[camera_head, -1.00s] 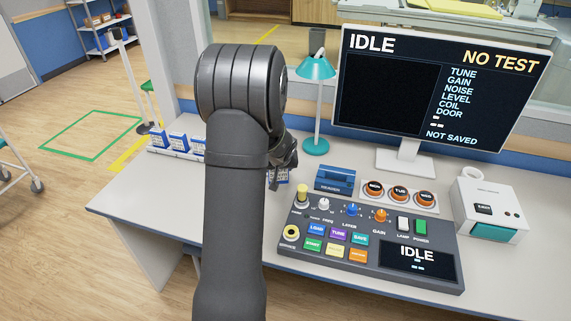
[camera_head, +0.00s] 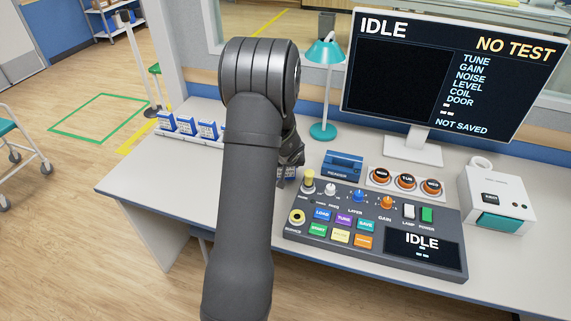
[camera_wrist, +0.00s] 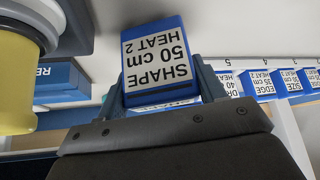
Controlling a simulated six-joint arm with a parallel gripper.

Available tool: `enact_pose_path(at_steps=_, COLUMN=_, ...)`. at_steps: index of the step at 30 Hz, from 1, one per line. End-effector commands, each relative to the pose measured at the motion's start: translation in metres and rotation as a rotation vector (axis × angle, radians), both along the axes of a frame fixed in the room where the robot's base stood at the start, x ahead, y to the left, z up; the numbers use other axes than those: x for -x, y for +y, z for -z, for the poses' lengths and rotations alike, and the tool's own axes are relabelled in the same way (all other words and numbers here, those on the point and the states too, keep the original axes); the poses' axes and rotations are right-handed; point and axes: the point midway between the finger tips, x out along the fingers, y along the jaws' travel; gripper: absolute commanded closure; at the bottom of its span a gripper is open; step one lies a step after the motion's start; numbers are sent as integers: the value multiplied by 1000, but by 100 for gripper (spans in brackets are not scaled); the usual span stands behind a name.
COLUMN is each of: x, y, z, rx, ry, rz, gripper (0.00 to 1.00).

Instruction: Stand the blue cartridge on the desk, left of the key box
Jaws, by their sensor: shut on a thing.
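A blue cartridge with a white label reading SHAPE 50 cm HEAT 2 (camera_wrist: 160,62) is between the fingers of my gripper (camera_wrist: 160,88) in the wrist view. My gripper is shut on it. Its label looks upside down there. I cannot tell whether the cartridge touches the desk (camera_head: 150,188). A white box with a teal front (camera_head: 497,198) stands at the desk's right; I cannot tell if it is the key box.
A console (camera_head: 300,235) with buttons and knobs fills the front middle. Behind it are a blue reader (camera_head: 343,163), several orange-and-black round pieces on a plate, a teal lamp (camera_head: 323,130) and a monitor (camera_head: 410,150). A rack (camera_head: 172,138) of blue cartridges stands at back left.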

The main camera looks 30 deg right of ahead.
Motion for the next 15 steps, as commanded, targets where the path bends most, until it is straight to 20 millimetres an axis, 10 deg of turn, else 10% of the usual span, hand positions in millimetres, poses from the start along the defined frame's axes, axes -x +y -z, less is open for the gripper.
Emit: enact_pose_path(at_steps=15, x=0, y=0, z=9, rx=-1, ry=0, rz=-1, gripper=61)
